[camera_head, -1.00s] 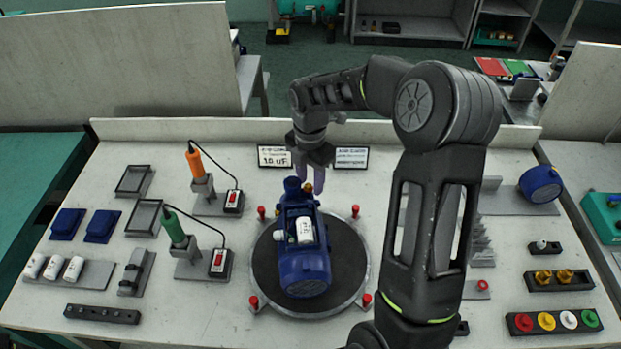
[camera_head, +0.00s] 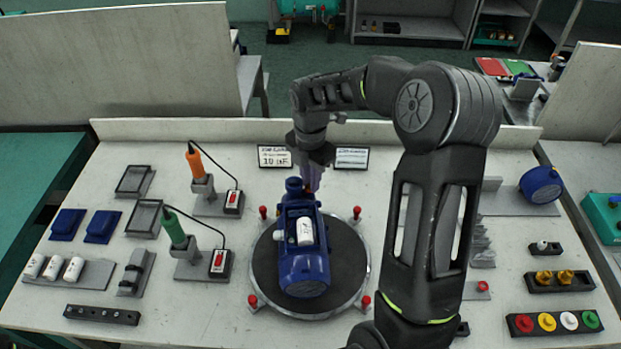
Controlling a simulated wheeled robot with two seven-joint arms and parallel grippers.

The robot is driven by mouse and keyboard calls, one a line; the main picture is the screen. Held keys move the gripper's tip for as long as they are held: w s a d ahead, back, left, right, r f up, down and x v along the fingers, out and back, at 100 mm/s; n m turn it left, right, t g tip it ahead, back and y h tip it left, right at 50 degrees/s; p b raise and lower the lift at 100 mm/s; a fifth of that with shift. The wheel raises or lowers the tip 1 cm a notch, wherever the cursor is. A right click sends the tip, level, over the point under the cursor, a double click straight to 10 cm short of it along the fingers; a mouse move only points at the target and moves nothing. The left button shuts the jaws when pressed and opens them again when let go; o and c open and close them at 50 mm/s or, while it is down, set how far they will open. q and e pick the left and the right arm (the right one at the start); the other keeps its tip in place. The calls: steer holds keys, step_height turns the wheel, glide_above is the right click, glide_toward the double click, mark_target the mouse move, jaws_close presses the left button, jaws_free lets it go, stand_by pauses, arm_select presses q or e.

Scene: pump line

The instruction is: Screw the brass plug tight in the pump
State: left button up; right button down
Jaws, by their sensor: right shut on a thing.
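The blue pump (camera_head: 302,262) lies on the dark round turntable (camera_head: 345,262), its far end pointing to the back of the bench. A white cylinder (camera_head: 305,231) sits on its top. My right gripper (camera_head: 311,181) reaches down at the pump's far end, just right of its blue port (camera_head: 294,186). Its purple fingers are shut on the brass plug, which they now hide. I cannot see how deep the plug sits in the pump. My left gripper is out of view.
Two brass plugs (camera_head: 554,277) stand in a black holder at the right. Red posts (camera_head: 356,212) ring the turntable. My right arm covers the bench right of the turntable.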

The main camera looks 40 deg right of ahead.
steer(key=shift+s+a+f, duration=0.2)
steer(key=shift+m, duration=1)
steer(key=shift+m+b, duration=0.3)
steer(key=shift+m, duration=0.4)
steer(key=shift+a+m, duration=0.1)
steer(key=shift+m, duration=0.5)
steer(key=c, duration=1.6)
jaws_free()
steer(key=shift+s+r, duration=0.1)
steer(key=shift+r, duration=0.05)
steer(key=shift+o, duration=0.3)
